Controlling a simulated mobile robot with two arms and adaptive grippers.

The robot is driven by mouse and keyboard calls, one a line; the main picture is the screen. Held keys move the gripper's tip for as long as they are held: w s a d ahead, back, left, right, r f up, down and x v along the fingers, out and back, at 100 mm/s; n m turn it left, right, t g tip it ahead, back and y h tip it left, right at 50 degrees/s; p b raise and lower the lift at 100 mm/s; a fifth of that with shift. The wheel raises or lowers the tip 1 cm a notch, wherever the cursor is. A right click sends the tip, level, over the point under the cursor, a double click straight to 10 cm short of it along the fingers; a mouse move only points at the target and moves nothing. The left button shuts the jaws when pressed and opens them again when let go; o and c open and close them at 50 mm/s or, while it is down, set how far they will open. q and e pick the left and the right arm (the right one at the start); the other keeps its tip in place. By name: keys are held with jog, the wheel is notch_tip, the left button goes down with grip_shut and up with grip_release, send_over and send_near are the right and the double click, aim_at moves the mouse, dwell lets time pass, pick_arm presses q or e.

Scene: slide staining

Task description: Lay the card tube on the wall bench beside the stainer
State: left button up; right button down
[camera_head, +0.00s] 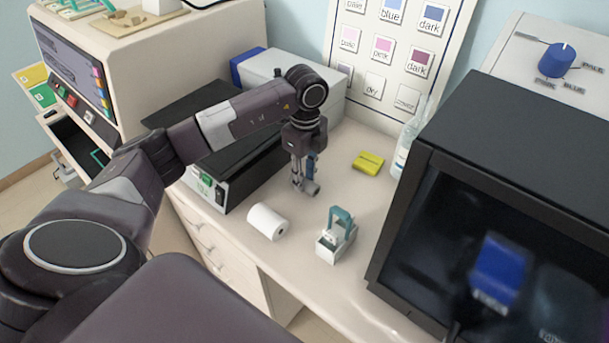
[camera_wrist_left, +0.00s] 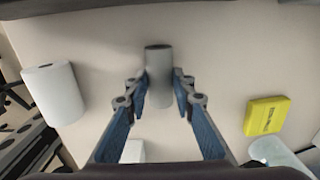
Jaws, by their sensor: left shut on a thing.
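My left gripper (camera_head: 305,186) points down at the wall bench (camera_head: 345,175), in the middle of the head view. In the left wrist view its fingers (camera_wrist_left: 159,88) are shut on a grey tube, which I take for the card tube (camera_wrist_left: 158,75). The tube shows between the fingertips with a dark round end. In the head view the fingers mostly hide it, and I cannot tell whether it touches the bench. A large cream machine (camera_head: 190,60) with coloured buttons, seemingly the stainer, stands at the upper left. My right gripper is not in view.
A black box (camera_head: 255,165) stands left of my gripper. A white roll (camera_head: 268,221) and a white holder with a teal handle (camera_head: 337,240) are in front. A yellow block (camera_head: 368,162) and a bottle (camera_head: 405,145) are to the right, near a dark-fronted cabinet (camera_head: 480,230).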

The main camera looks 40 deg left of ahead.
aim_at(305, 179)
pick_arm(q)
jog(key=o, duration=0.4)
jog(key=shift+f, duration=0.15)
jog(key=o, duration=0.5)
jog(key=shift+r, duration=0.6)
notch_tip(305, 179, up, 11)
jog(key=b, duration=0.2)
jog(key=shift+w+r, duration=0.1)
